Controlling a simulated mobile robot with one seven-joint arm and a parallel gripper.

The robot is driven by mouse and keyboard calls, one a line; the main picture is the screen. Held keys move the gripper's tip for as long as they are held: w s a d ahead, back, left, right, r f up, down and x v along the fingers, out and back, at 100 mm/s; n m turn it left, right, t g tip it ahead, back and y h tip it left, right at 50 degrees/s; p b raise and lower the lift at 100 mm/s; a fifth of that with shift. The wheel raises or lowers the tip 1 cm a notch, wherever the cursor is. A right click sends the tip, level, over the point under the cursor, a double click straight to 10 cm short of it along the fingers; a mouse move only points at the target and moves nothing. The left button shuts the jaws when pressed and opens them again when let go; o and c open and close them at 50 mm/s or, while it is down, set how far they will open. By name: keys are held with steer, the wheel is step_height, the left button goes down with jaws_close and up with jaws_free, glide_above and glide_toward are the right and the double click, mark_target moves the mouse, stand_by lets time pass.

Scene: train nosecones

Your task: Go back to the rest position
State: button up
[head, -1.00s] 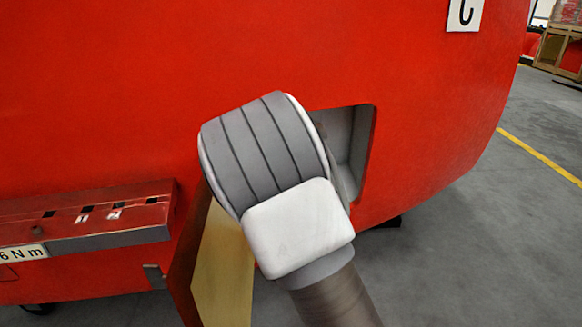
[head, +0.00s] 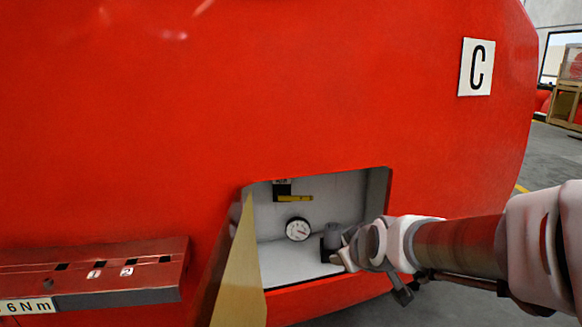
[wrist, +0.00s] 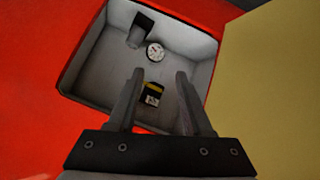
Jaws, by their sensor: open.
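My gripper (wrist: 158,88) is open in the wrist view, with nothing between its two fingers. It points toward an open recess with pale walls (wrist: 92,72). Inside are a round white gauge (wrist: 155,52), a dark block (wrist: 139,30) and a small dark part with a yellow strip (wrist: 152,95). In the head view my arm reaches in from the right, and its wrist end stands in front of the recess's right side (head: 355,195). The fingertips cannot be made out there. The gauge (head: 299,229) and the yellow strip (head: 295,198) are in plain view.
An open yellowish flap (head: 240,275) sticks out left of the recess. A red ledge (head: 90,270) juts out at lower left. Grey floor (head: 555,150) shows at right.

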steer(key=s+d+r+m+g+h, duration=0.1)
steer(key=s+d+m+g, duration=0.15)
steer(key=s, duration=0.85)
steer(key=s+d+m+g, duration=0.1)
steer(key=s+m+g, duration=0.15)
steer(key=s, duration=0.85)
step_height(320, 180, up, 20)
steer(key=m+p, duration=0.1)
steer(key=p, duration=1.9)
steer(key=shift+a+t, duration=0.2)
steer(key=shift+t, duration=0.1)
